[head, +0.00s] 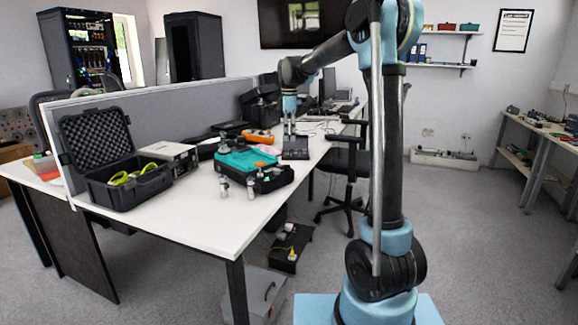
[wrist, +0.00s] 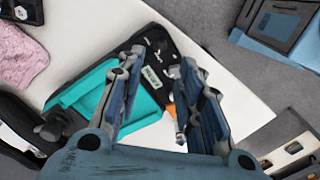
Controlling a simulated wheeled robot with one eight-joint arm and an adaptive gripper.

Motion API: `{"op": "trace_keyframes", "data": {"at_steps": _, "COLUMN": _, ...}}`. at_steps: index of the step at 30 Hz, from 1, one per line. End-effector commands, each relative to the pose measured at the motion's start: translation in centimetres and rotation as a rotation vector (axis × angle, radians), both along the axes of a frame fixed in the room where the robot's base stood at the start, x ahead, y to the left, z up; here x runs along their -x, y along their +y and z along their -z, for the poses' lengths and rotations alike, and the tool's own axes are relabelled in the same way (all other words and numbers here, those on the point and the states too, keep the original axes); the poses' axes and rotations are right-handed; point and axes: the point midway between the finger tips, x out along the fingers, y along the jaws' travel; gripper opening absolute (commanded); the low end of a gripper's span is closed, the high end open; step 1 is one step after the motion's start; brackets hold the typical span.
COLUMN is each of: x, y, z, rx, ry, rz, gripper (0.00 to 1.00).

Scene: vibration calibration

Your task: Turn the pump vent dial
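A teal-and-black device (head: 248,160) lies on the white table. In the wrist view its teal body (wrist: 92,100) and a black section with small white labels show below my gripper. A dark knob-like part (wrist: 55,128) stands at its lower left; I cannot tell if this is the pump vent dial. My gripper (wrist: 158,62) is open, with its fingers apart and nothing seen between them. In the head view my gripper (head: 290,124) points down above the table, near a dark flat box (head: 295,148). Part of the device is hidden behind the fingers.
An open black case (head: 125,192) and a beige box (head: 169,157) stand left of the device. Two small bottles (head: 237,187) stand at its front. An orange item (head: 258,137) lies behind. A grey divider (head: 160,118) borders the table. The front tabletop is clear.

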Motion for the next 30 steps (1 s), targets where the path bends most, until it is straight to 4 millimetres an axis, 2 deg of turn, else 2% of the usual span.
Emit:
{"op": "trace_keyframes", "data": {"at_steps": 3, "x": 0.0, "y": 0.0, "z": 2.2, "rx": 0.000, "ry": 0.000, "rz": 0.001, "gripper": 0.34}}
{"op": "trace_keyframes", "data": {"at_steps": 18, "x": 0.1, "y": -0.1, "z": 10.7, "rx": 0.000, "ry": 0.000, "rz": 0.001, "gripper": 0.34}}
{"op": "trace_keyframes", "data": {"at_steps": 24, "x": 0.0, "y": 0.0, "z": 12.6, "rx": 0.000, "ry": 0.000, "rz": 0.001, "gripper": 0.34}}
{"op": "trace_keyframes", "data": {"at_steps": 30, "x": 0.1, "y": -0.1, "z": 13.2, "rx": 0.000, "ry": 0.000, "rz": 0.001, "gripper": 0.34}}
